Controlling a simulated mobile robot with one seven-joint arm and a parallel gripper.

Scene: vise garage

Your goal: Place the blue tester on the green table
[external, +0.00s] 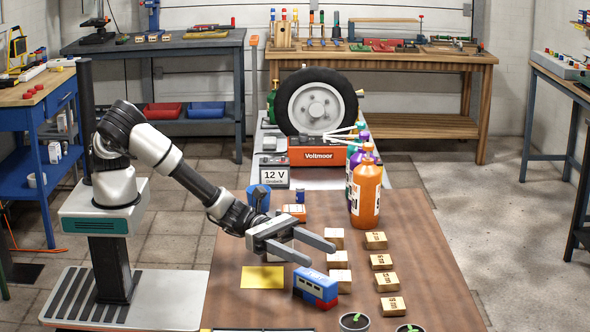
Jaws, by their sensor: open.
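My gripper (318,254) is open, its two fingers pointing right above the brown table (245,308). I see nothing held between the fingers. I cannot make out a clearly green tabletop.
Wooden blocks (388,307) stand in rows on the right of the brown table. A tyre (316,103) and red Voltmoor box (317,152) stand behind.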

